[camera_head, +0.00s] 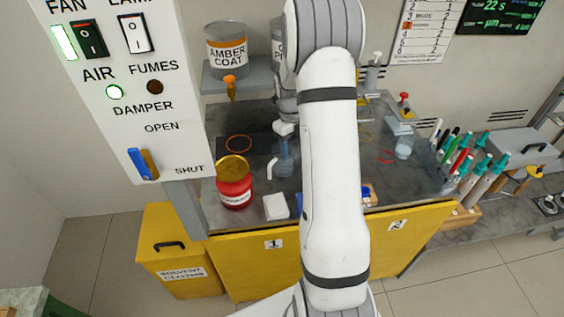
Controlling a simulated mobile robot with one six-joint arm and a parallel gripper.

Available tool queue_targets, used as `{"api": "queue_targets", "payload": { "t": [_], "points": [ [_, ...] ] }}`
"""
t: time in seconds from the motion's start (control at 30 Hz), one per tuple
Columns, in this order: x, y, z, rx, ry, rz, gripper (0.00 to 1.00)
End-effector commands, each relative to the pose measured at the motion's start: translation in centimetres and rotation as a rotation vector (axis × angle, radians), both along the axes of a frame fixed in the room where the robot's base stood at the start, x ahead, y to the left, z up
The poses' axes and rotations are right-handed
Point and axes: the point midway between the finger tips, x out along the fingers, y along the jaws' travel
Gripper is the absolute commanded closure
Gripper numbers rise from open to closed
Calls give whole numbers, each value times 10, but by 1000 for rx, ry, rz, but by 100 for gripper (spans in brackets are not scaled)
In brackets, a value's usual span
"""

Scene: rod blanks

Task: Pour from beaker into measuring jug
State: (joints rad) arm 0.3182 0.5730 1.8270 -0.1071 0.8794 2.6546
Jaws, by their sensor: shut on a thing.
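My gripper (284,130) is over the dark bench behind my arm and shows only in part. It is shut on a small blue-grey see-through vessel (285,160), which looks like the beaker. Its contents and exact tilt are too small to tell. A clear vessel (403,147) with pale contents stands at the right of the bench, under a red-topped fitting. I cannot tell whether it is the measuring jug. My arm hides the middle of the bench.
A red jar (234,190) with an amber top stands at the bench's front left, beside a white block (276,207). An orange ring (239,144) marks a dark mat. A switch panel (125,90) stands at left.

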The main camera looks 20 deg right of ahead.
Motion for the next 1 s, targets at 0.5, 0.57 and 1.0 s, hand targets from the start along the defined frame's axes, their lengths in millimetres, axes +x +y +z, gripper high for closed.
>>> {"api": "queue_targets", "payload": {
  "t": [0.5, 0.57, 1.0],
  "points": [
    [1, 1, 1, -6, 27, 2, 66],
    [1, 1, 1, -10, 43, 2, 66],
    [1, 1, 1, -15, 59, 1, 66]
  ]
}}
